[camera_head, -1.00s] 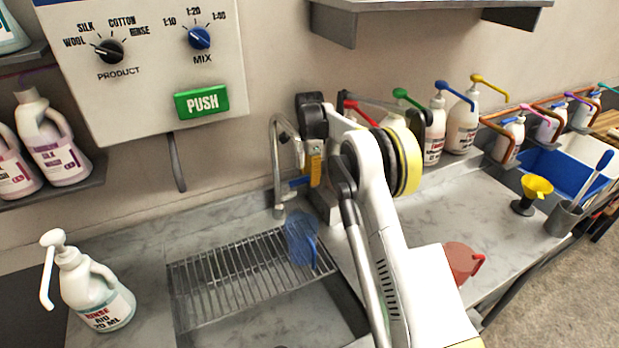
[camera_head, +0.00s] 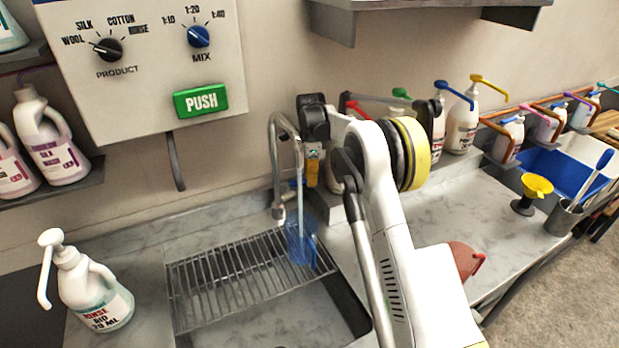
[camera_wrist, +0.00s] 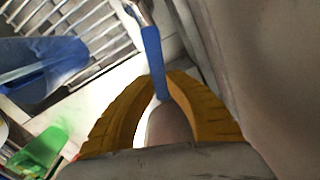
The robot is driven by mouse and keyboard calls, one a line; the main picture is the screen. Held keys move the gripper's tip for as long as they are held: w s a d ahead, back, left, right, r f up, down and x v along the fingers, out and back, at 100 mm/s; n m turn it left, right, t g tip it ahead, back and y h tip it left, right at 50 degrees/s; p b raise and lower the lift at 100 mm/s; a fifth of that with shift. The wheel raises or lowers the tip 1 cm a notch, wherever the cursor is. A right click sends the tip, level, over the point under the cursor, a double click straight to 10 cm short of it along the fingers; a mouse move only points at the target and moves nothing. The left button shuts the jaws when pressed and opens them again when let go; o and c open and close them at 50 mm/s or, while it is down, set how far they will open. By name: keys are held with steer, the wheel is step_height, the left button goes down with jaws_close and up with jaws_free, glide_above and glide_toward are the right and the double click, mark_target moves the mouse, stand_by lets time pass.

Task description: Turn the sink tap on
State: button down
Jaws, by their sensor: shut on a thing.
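The sink tap (camera_head: 276,165) is a silver gooseneck against the wall behind the sink. A pale vertical streak, which looks like running water, drops from its spout end toward a translucent blue jug (camera_head: 302,250) on the sink grate. The jug also shows in the wrist view (camera_wrist: 38,72). My gripper (camera_head: 313,168) is beside the tap on its right. In the wrist view its yellow fingers (camera_wrist: 163,100) are shut around the tap's blue lever (camera_wrist: 153,62). In the head view my arm and gripper largely hide the lever.
The slatted sink grate (camera_head: 215,285) lies left of my arm. A white pump bottle (camera_head: 92,290) stands left of the sink. A dispenser panel (camera_head: 150,60) hangs above. A red jug (camera_head: 466,262) and yellow funnel (camera_head: 537,186) stand on the right counter.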

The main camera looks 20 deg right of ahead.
steer(key=shift+s+m, duration=0.25)
steer(key=shift+m, duration=0.25)
steer(key=c, duration=1.3)
jaws_free()
steer(key=shift+f, duration=0.1)
steer(key=shift+c, duration=0.2)
step_height(320, 180, up, 12)
